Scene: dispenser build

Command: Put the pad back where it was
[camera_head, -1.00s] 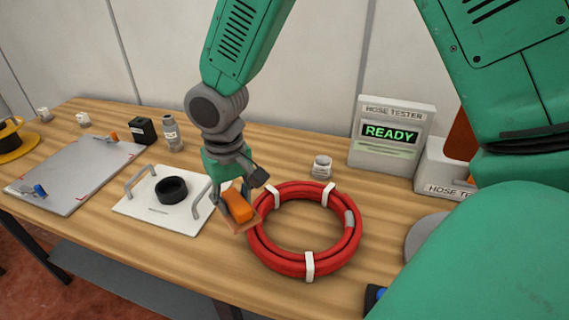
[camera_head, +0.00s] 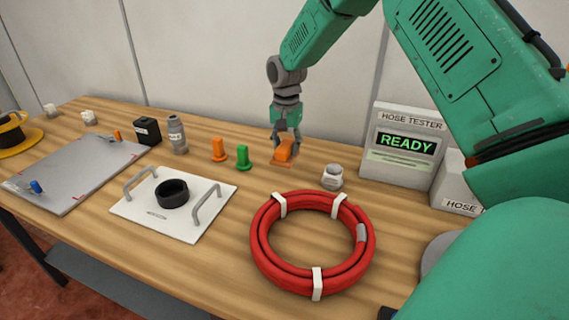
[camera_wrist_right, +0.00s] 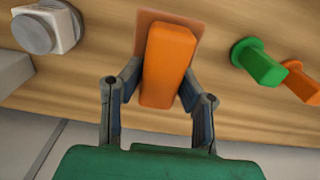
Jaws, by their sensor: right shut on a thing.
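The pad shows as an orange block handle (camera_head: 285,149) on a thin reddish-brown plate (camera_head: 283,164). My right gripper (camera_head: 286,146) is shut on its handle, near the back of the table. The pad (camera_wrist_right: 168,65) also shows between the fingers of my right gripper (camera_wrist_right: 158,92) in the right wrist view. The plate is at or just above the wood; I cannot tell whether it touches. My left gripper is not in view.
A green peg (camera_head: 243,157) and an orange peg (camera_head: 218,149) stand left of the pad. A small white-grey jar (camera_head: 332,177) and the hose tester (camera_head: 402,146) are to the right. A red hose coil (camera_head: 262,247) lies in front. A white plate with handles (camera_head: 133,207) lies front left.

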